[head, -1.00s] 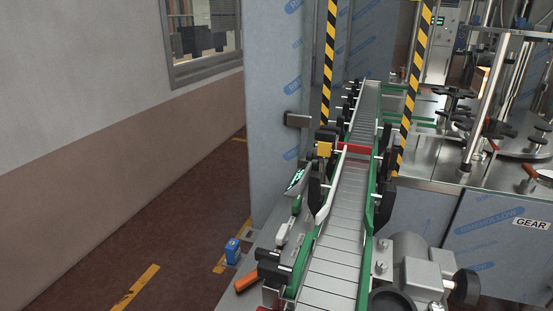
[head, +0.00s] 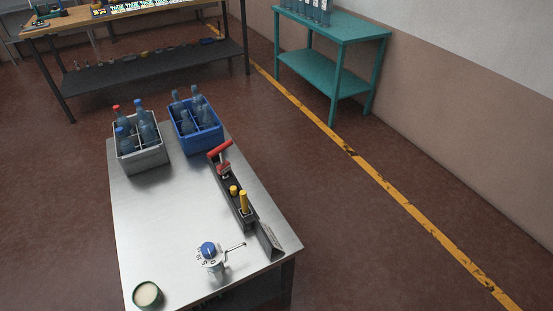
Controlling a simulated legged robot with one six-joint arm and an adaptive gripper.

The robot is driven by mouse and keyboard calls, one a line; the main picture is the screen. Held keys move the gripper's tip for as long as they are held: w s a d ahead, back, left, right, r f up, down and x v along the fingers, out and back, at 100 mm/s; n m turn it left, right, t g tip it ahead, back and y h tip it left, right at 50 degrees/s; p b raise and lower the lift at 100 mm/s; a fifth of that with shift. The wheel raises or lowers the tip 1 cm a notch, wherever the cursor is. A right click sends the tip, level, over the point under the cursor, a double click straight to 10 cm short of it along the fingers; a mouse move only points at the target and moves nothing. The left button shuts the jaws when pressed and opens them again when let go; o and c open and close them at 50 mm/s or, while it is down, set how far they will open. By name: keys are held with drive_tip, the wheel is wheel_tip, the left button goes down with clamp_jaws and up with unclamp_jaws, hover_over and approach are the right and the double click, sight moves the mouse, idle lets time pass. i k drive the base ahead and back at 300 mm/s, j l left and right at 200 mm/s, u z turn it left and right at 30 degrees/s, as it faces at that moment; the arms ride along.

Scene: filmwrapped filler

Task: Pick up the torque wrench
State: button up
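I cannot tell for sure which thing is the torque wrench. A dark tool holder (head: 228,193) stands along the right side of a steel table (head: 165,215). A red-handled tool (head: 221,156) stands at its far end, and two yellow-handled tools (head: 243,202) stand upright nearer its near end. A small metal device with a blue knob and a side lever (head: 209,251) stands on the table's near part. Small tools (head: 150,53), too small to tell apart, lie in a row on the far workbench's lower shelf. My gripper is not in view.
A grey crate (head: 142,160) and a blue crate (head: 197,141) of bottles stand on the table's far end. A round green-rimmed tub (head: 147,295) is at the near left. A teal table (head: 335,26) stands by the wall. The floor right of the steel table is clear.

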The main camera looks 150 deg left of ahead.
sight(225, 166)
drive_tip(key=l+u, duration=0.2)
drive_tip(key=u, duration=0.15)
drive_tip(key=k+l+u, duration=0.15)
drive_tip(key=u, duration=0.25)
drive_tip(key=k+l+u, duration=0.1)
drive_tip(key=u, duration=0.25)
drive_tip(key=l+u, duration=0.1)
drive_tip(key=u, duration=3.8)
drive_tip(key=i+l+u, duration=0.5)
drive_tip(key=l, duration=0.5)
drive_tip(key=i+l+u, duration=0.1)
drive_tip(key=l+u, duration=0.35)
drive_tip(key=l, duration=0.6)
drive_tip(key=l+u, duration=0.5)
drive_tip(key=l, duration=0.65)
drive_tip(key=k+l+u, duration=0.2)
drive_tip(key=l+u, duration=0.25)
drive_tip(key=l, duration=0.7)
